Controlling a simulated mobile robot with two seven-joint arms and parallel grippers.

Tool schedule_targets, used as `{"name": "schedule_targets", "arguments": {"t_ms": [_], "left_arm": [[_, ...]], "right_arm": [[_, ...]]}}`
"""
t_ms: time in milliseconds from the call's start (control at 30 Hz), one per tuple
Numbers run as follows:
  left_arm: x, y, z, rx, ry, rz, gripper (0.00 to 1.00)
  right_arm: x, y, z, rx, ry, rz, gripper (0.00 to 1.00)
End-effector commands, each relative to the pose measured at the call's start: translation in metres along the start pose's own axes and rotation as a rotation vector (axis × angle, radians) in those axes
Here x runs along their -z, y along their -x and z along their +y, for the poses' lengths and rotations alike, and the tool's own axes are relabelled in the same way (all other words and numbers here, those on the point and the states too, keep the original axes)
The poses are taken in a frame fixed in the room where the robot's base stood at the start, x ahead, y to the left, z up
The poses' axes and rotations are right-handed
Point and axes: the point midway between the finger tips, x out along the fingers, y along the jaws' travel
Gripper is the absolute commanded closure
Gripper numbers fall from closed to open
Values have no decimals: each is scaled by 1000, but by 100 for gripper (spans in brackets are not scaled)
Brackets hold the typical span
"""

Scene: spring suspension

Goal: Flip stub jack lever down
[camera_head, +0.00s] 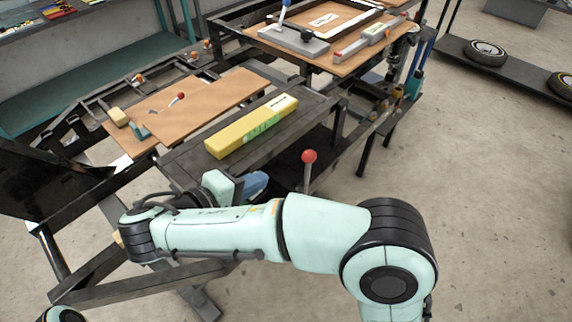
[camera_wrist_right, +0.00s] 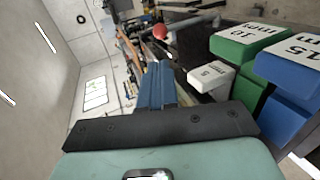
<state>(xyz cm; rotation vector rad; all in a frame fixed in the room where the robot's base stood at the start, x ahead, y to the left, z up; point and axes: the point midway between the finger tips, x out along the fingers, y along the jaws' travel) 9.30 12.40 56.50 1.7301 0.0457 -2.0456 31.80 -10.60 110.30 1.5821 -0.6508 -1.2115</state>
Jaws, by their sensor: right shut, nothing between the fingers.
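A lever with a red ball knob (camera_head: 309,157) stands upright on a thin grey stem below the front of the dark bench in the head view. Its base is hidden behind my right arm. The red knob (camera_wrist_right: 159,31) also shows in the right wrist view, beyond the fingertips. My right gripper (camera_head: 257,182) has blue fingers pointing right, to the left of the lever and apart from it. In the wrist view the fingers (camera_wrist_right: 158,68) are together and empty. My left gripper is not in view.
A yellow box (camera_head: 251,126) lies on the dark bench. A second, smaller red-knobbed lever (camera_head: 180,96) is on the brown board (camera_head: 215,105) behind. In the wrist view, a green block (camera_wrist_right: 240,45), a blue block (camera_wrist_right: 285,68) and a white block (camera_wrist_right: 211,76) stand to the right.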

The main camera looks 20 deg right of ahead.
Motion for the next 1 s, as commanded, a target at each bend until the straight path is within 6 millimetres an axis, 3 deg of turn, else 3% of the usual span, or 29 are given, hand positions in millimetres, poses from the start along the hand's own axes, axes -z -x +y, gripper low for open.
{"name": "schedule_targets", "arguments": {"t_ms": [167,600,800,1000], "left_arm": [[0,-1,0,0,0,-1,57],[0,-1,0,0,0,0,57],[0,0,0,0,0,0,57],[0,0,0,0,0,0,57]], "right_arm": [[-1,-24,0,-1,-1,-6,100],[-1,-113,1,0,-1,-5,100],[-1,-133,0,0,0,-2,100],[0,-138,0,0,0,-1,100]]}}
